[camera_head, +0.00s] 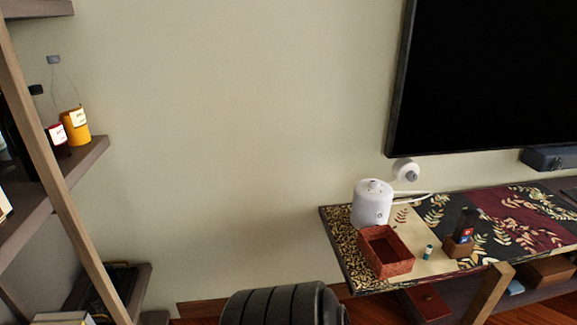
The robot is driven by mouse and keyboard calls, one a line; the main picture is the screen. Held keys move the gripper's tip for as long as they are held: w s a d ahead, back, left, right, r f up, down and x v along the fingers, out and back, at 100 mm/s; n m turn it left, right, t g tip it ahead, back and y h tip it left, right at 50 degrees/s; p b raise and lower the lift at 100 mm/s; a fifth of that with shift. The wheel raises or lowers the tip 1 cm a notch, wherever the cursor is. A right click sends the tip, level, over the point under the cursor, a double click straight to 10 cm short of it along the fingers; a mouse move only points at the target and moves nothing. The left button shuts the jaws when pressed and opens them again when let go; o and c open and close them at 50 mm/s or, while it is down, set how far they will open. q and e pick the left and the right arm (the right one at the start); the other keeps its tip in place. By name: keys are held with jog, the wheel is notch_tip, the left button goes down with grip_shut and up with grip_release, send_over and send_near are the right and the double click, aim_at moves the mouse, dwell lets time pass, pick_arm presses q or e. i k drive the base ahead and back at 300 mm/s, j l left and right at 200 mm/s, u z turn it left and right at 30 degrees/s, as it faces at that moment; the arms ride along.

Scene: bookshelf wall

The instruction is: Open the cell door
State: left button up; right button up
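I cannot make out a cell door in the head view. Neither of my grippers shows in this view, so their positions and what they hold are hidden. A shelf unit (85,160) stands at the left edge, cut off by the frame. A low console (345,268) with a patterned top stands at the right against the wall. Under it sits a small reddish-brown box or panel (428,303), only partly visible.
On the console are a white rounded appliance (371,204), an open red box (386,252), a small bottle (428,252) and a brown holder (459,246). A large black screen (490,75) hangs above. A yellow bottle (76,127) stands on the shelf. The wall between is bare.

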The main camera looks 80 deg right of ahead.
aim_at(469, 214)
jog(key=k+l+z, duration=0.15)
jog(key=z, duration=0.3)
jog(key=k+l+z, duration=0.3)
jog(key=z, duration=0.15)
jog(key=k+l+z, duration=0.2)
jog(key=z, duration=0.25)
jog(key=k+l+z, duration=0.1)
jog(key=l+z, duration=0.35)
jog(key=k+l+z, duration=0.1)
jog(key=l, duration=0.65)
jog(key=k+l, duration=0.1)
jog(key=l, duration=0.65)
jog(key=k+l+z, duration=0.15)
jog(key=l, duration=0.65)
